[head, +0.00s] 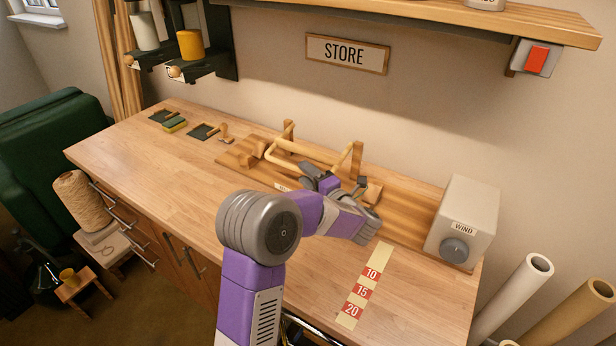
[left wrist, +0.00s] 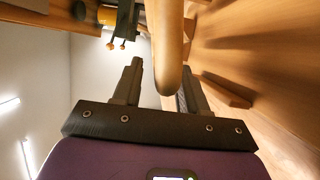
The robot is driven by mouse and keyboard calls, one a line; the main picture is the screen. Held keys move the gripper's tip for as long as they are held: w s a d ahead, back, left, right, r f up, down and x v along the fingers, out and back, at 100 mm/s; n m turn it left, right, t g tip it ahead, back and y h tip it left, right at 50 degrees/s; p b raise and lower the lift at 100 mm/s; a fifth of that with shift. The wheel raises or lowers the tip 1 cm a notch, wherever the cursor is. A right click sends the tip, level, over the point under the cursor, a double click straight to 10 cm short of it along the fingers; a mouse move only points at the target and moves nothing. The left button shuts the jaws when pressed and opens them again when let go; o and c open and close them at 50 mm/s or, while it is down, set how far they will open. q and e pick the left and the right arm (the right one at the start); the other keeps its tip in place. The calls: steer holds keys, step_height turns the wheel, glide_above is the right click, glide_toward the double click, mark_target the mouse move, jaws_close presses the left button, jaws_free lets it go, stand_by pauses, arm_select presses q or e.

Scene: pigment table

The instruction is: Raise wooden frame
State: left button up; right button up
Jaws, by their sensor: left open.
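The wooden frame (head: 357,158) is a pale, rounded wooden hoop on a wooden base board (head: 236,157) at the back of the table. My left gripper (head: 318,173) is at the near side of the frame and partly hides it. In the left wrist view, my left gripper (left wrist: 161,74) is open, with a rounded wooden bar of the frame (left wrist: 167,40) passing between its two dark fingers. I cannot tell whether either finger touches the bar. My right gripper is not in view.
A grey box marked WIND (head: 464,215) with a dial stands at the right. A strip marked 10, 15, 20 (head: 362,291) lies on the table (head: 150,165). A shelf (head: 420,15) hangs above.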

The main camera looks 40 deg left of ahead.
arm_select(q)
jaws_close()
stand_by(0.4)
